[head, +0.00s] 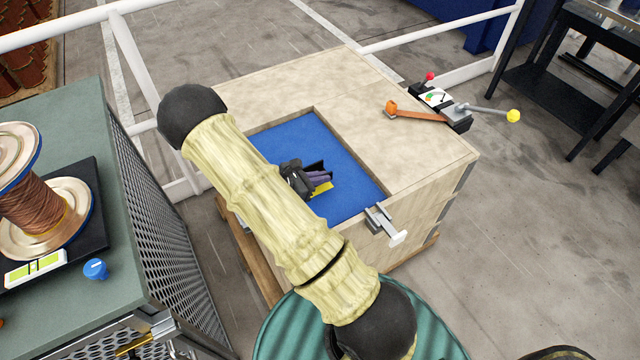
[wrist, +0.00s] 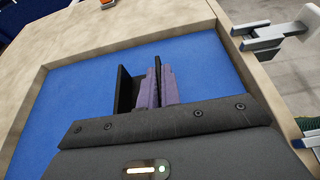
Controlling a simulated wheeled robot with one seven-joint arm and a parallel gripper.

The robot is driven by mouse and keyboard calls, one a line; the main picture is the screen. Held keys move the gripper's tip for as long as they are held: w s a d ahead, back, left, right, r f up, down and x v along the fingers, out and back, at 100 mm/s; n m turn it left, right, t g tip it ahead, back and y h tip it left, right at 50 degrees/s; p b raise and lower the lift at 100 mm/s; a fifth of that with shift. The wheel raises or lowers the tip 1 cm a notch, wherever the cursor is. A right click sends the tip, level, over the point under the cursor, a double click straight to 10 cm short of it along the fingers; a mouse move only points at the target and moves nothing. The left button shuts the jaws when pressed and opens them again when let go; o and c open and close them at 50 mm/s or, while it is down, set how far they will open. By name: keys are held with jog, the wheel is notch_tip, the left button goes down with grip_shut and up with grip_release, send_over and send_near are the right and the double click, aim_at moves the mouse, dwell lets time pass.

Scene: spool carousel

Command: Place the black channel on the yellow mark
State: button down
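The black channel (head: 315,167) is in the blue-floored recess of the wooden box, partly hidden by my gripper. The wrist view shows one upright wall of the channel (wrist: 123,90) left of the fingers and another dark wall between the two purple fingers. My gripper (head: 318,177) looks shut on that wall; it also shows in the wrist view (wrist: 159,85). The yellow mark (head: 322,189) shows partly on the blue floor, just below the fingers in the head view. It is hidden in the wrist view. I cannot tell whether the channel touches the floor.
The wooden box (head: 420,140) has raised rims around the blue floor (head: 350,195). A grey clamp (head: 384,224) sits on its near edge. An orange-ended lever (head: 415,112) and a yellow-knobbed lever (head: 490,111) stand at right. A green cabinet (head: 110,290) with a copper spool is at left.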

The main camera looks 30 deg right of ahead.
jog(key=shift+f, duration=1.6)
jog(key=shift+f, duration=0.15)
jog(key=c, duration=1.6)
grip_release()
jog(key=shift+r, duration=0.25)
jog(key=v, duration=1.2)
jog(key=shift+b, duration=0.4)
